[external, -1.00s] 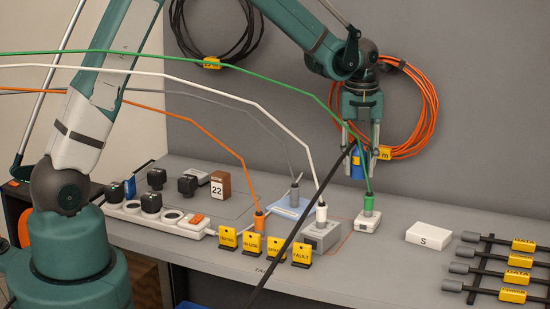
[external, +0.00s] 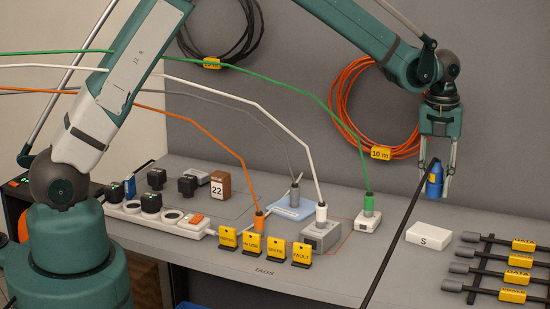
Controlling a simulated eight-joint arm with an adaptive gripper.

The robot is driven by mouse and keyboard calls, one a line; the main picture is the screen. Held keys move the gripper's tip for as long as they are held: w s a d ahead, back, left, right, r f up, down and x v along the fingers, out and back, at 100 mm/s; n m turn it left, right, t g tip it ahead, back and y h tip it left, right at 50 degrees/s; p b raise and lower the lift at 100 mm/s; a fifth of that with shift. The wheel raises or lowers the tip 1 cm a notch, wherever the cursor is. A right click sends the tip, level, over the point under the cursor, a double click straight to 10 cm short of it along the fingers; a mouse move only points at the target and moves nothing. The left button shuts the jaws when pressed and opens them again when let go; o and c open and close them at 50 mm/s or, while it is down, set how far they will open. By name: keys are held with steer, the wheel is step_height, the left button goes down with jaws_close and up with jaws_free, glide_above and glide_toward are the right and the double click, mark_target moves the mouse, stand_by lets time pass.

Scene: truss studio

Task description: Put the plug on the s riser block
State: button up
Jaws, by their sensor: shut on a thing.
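My gripper (external: 435,190) is shut on a blue plug (external: 434,182) with a yellow band and a thick black cable. It holds the plug upright in the air. The white block marked S (external: 429,236) lies flat on the bench, below the plug in the picture. Its top is bare. The black cable (external: 400,230) runs from the plug down past the left side of the S block to the bottom edge.
A rack of cables with yellow tags (external: 505,268) lies right of the S block. A green plug stands on a small white block (external: 368,223) to the left. A white plug stands on a grey block (external: 322,237). Yellow tag stands (external: 276,250) line the front.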

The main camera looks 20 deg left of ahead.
stand_by(0.3)
glide_above(430, 231)
steer(key=shift+s+f, duration=0.1)
steer(key=shift+f, duration=3)
steer(key=shift+f, duration=0.1)
steer(key=shift+f, duration=1.8)
steer(key=shift+f, duration=0.1)
steer(key=o, duration=0.9)
steer(key=shift+o, duration=0.3)
step_height(430, 231, up, 12)
steer(key=shift+r, duration=0.15)
